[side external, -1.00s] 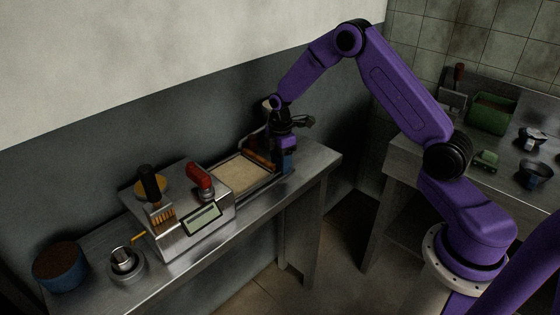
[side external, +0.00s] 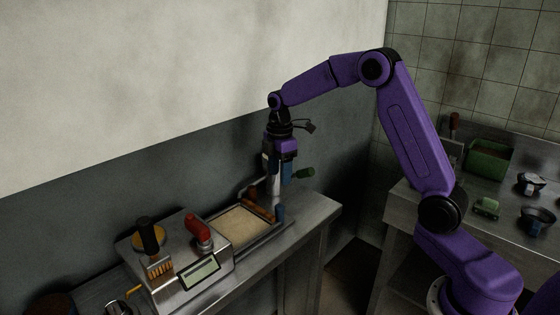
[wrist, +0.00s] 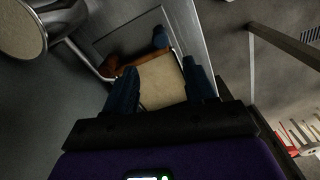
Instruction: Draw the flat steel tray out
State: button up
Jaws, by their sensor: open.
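A flat steel tray (side external: 262,240) lies on the steel bench, right of the boxy machine, with a pale beige surface inside its rim. In the wrist view the beige surface (wrist: 163,80) shows between my fingers. A brown bar (side external: 260,212) lies across the tray's far right end, with a small blue piece (side external: 279,213) beside it. My gripper (side external: 279,188) points down above that end, with its blue fingers apart and nothing seen between them. It also shows in the wrist view (wrist: 161,90). Contact between fingers and tray cannot be told.
The metal machine (side external: 180,262) with a red handle (side external: 198,228) and a brush (side external: 158,266) stands left of the tray. A second bench at right holds a green bin (side external: 489,160). The bench's right end is clear.

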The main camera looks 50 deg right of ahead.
notch_tip(320, 180, up, 3)
jog(key=shift+r, duration=0.1)
dwell(0.4)
jog(key=s+a+r+m, duration=0.1)
jog(key=s+a, duration=0.5)
jog(key=s, duration=0.3)
jog(key=s+a+r, duration=0.1)
jog(key=s+a, duration=0.5)
jog(key=s, duration=0.2)
jog(key=s+d+f, duration=0.1)
jog(key=s, duration=0.9)
jog(key=s+d+f+m, duration=0.1)
jog(key=s, duration=0.9)
jog(key=shift+f, duration=0.35)
